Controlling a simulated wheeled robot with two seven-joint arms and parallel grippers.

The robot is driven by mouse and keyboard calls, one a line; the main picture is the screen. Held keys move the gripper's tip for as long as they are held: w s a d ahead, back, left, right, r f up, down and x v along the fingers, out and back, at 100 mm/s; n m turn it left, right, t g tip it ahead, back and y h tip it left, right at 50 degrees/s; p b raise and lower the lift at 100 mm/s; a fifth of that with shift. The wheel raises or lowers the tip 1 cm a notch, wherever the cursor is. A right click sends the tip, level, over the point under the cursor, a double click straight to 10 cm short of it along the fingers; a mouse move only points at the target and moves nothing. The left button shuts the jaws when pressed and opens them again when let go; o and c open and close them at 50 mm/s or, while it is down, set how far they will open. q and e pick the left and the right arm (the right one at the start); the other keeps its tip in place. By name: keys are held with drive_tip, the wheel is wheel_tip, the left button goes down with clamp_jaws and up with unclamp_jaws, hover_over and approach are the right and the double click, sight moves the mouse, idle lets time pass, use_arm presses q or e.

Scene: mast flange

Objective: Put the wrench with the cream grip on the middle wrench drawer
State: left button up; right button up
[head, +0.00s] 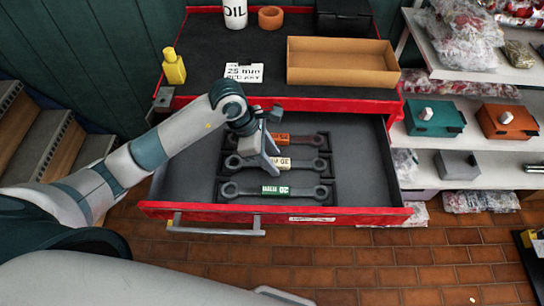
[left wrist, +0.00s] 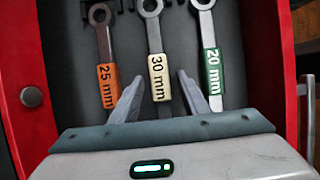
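The wrench with the cream grip (left wrist: 159,78), marked 30 mm, lies in the middle of a row of three in the open drawer (head: 365,165). It also shows in the head view (head: 304,164), partly hidden by my left gripper. The orange-grip wrench (head: 305,140), marked 25 mm, lies behind it, and the green-grip wrench (head: 300,191), marked 20 mm, in front. My left gripper (head: 268,160) is open over the cream grip. In the left wrist view its fingers (left wrist: 160,83) stand either side of the grip; I see no contact. My right gripper is not visible.
Shelves (head: 480,145) with boxes and bags stand at the right. The drawer's right side is bare.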

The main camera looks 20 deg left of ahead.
use_arm(q)
drive_tip(key=shift+r, duration=0.15)
drive_tip(key=shift+a+r, duration=0.15)
drive_tip(key=shift+r, duration=0.1)
drive_tip(key=b+v, duration=0.4)
drive_tip(key=v, duration=0.7)
drive_tip(key=shift+s+a+r, duration=0.1)
drive_tip(key=shift+r, duration=0.05)
idle(1.0)
